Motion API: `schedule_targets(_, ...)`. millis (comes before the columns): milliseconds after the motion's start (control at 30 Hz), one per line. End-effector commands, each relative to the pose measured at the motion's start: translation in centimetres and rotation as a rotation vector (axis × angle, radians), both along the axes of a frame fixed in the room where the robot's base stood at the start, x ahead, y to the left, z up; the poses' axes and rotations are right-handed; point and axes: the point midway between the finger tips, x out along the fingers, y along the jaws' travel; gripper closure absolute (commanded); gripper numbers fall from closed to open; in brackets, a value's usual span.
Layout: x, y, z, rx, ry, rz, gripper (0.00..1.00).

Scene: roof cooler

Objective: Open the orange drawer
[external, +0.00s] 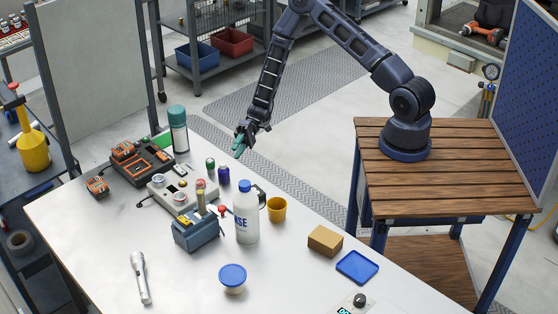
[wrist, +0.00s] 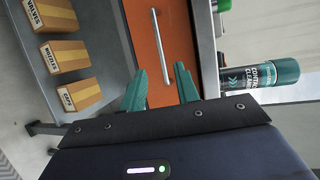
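The orange drawer (wrist: 140,40) shows its front at the top middle of the wrist view, with a long silver bar handle (wrist: 161,48). My gripper (wrist: 160,82) has two teal fingers spread apart, with nothing held between them. In the picture, the near end of the handle lies between the fingertips; I cannot tell how deep the fingers reach around it. In the external view my gripper (external: 240,148) hangs at the far edge of the white table, near the tall teal-capped can. The drawer does not show in the external view.
In the wrist view, a contact cleaner can (wrist: 258,75) stands right of the drawer, and labelled boxes (wrist: 65,55) sit on a grey shelf at left. The white table (external: 190,275) holds a bottle (external: 246,215), a yellow mug (external: 277,209) and several devices.

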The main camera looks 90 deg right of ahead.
Motion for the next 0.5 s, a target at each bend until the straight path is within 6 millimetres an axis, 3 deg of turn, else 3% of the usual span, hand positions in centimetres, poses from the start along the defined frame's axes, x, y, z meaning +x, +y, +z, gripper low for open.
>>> schedule_targets(500,2.9,7.5,-1.5,0.002,0.002,0.002,0.69)
